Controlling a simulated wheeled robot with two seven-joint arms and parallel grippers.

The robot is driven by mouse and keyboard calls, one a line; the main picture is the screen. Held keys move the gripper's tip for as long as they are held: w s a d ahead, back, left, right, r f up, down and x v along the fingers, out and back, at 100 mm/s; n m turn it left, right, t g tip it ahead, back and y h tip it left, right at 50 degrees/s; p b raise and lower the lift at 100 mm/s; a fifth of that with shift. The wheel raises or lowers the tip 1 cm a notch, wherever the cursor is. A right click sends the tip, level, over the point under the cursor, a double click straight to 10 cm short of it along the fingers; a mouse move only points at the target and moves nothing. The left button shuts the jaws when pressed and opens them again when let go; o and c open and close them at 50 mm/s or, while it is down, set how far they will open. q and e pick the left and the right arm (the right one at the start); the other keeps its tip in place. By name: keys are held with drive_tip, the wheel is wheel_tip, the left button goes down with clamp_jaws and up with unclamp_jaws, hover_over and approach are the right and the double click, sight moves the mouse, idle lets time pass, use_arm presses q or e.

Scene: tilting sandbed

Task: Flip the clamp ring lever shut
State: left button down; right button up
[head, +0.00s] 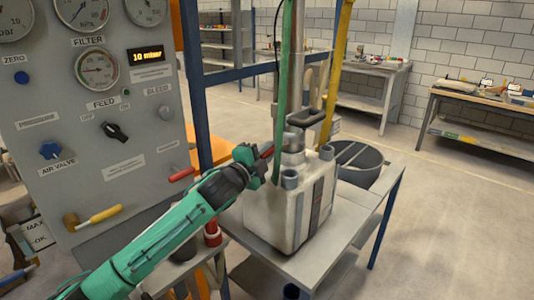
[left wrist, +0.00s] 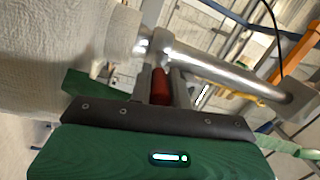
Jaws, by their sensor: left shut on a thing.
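My left gripper (head: 260,160) reaches from the left to the upper left side of a pale box-shaped unit (head: 290,210) on a grey table. It is shut on a small red handle (head: 267,150), which looks like the lever. In the left wrist view the red handle (left wrist: 160,86) sits between the two fingers, next to a shiny metal tube (left wrist: 215,72). The clamp ring itself cannot be made out; the gripper and tube hide that area. My right gripper is not in view.
A grey panel (head: 75,120) with gauges and knobs stands at the left, with a yellow-handled lever (head: 98,215) and a red handle (head: 181,174) sticking out.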

use_arm(q)
drive_tip(key=c, duration=1.3)
unclamp_jaws()
drive_tip(key=shift+s+a, duration=0.2)
drive_tip(key=shift+s, duration=0.1)
drive_tip(key=b+v, duration=0.2)
drive_tip(key=v, duration=1.1)
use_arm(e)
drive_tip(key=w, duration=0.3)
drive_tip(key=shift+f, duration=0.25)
use_arm(q)
drive_tip(key=shift+f, duration=0.15)
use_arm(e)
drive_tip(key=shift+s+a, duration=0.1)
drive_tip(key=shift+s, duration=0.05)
